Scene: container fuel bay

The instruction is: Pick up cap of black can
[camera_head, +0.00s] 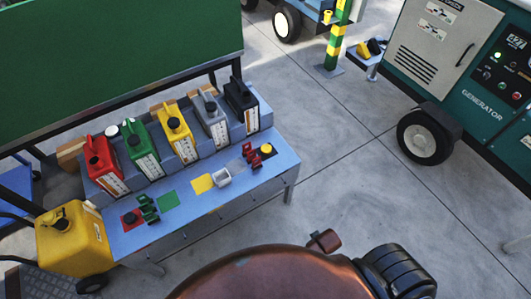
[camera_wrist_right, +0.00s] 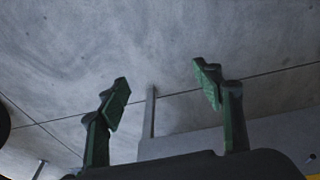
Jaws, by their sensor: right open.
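The black can (camera_head: 240,103) stands upright at the right end of a row of cans on the blue bench in the head view. Its cap is dark against its dark top, so I cannot make it out clearly. My right gripper (camera_wrist_right: 163,95) shows in the right wrist view, with its two green-padded fingers wide apart and nothing between them. Beyond the fingers are grey floor and a bench-like edge; the black can is not in that view. My left gripper is not in view.
Red (camera_head: 104,165), green (camera_head: 141,150), yellow (camera_head: 176,133) and grey (camera_head: 211,120) cans stand left of the black can. Floor right of the bench is clear; a generator (camera_head: 470,70) stands beyond.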

